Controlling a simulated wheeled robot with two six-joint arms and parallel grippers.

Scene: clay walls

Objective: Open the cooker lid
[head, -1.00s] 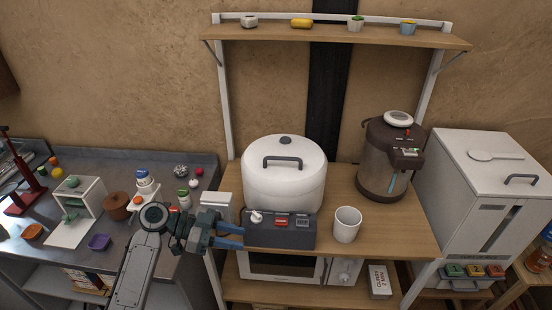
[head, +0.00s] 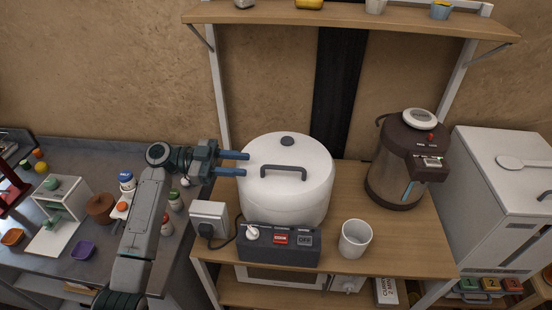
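The white cooker (head: 286,188) stands on the wooden shelf unit with its domed lid (head: 262,155) shut. The lid has a dark grey bar handle (head: 283,172) on its front and a dark round knob (head: 287,141) on top. My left gripper (head: 242,164) is at the left side of the lid, its two blue fingers apart and pointing right toward it. Nothing shows between the fingers. I cannot tell whether the fingertips touch the lid. My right gripper is not in view.
A control box (head: 279,245) with a knob and buttons sits before the cooker. A white cup (head: 355,239) and a brown hot-water pot (head: 405,160) stand to the right. A white socket box (head: 209,220) is at the left. An upper shelf (head: 350,18) hangs above.

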